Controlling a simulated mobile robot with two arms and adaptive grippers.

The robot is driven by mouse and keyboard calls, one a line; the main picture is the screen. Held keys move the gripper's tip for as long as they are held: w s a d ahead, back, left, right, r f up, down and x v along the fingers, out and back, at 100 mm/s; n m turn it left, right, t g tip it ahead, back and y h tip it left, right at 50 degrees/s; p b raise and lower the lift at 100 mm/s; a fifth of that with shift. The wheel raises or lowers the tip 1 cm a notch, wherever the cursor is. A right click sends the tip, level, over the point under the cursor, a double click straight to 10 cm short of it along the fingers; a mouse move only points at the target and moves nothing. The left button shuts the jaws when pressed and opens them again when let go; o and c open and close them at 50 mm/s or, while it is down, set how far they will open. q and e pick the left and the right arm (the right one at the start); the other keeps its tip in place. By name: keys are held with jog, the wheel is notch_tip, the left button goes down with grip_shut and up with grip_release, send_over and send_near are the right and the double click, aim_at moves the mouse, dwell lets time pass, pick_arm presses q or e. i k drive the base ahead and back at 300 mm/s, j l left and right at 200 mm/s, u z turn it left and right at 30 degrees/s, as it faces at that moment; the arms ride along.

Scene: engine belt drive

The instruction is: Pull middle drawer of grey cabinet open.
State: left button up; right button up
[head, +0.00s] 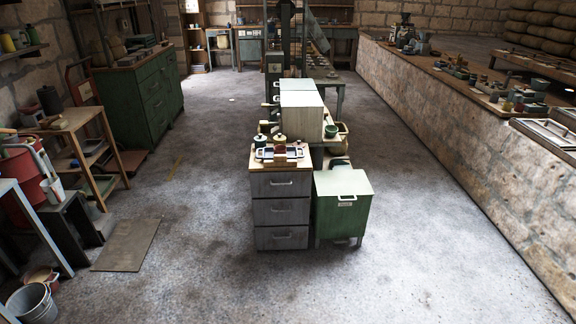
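The grey cabinet (256,224) stands on the floor near the middle of the head view. Three drawer fronts with bar handles face me, and all look flush and closed. The middle drawer (281,212) sits between the upper drawer (281,185) and the lower drawer (281,238). The middle drawer's handle (281,210) is a short light bar. Neither of my grippers shows in the head view, so their state is not visible.
A green bin (342,217) with a pale lid stands close against the cabinet's right side. A tray with small jars (280,153) sits on the cabinet top. Floor in front is clear. A brown mat (127,245) and metal bucket (33,304) lie left. A stone wall (470,170) runs along the right.

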aim_at(281, 201)
jog(key=i+u, duration=0.15)
jog(key=i, duration=0.35)
jog(key=i+j, duration=0.35)
jog(key=i, duration=0.15)
jog(key=i+j, duration=0.3)
jog(key=i, duration=0.2)
jog(key=i+j+z, duration=0.1)
jog(key=i+j, duration=0.25)
jog(key=i, duration=0.2)
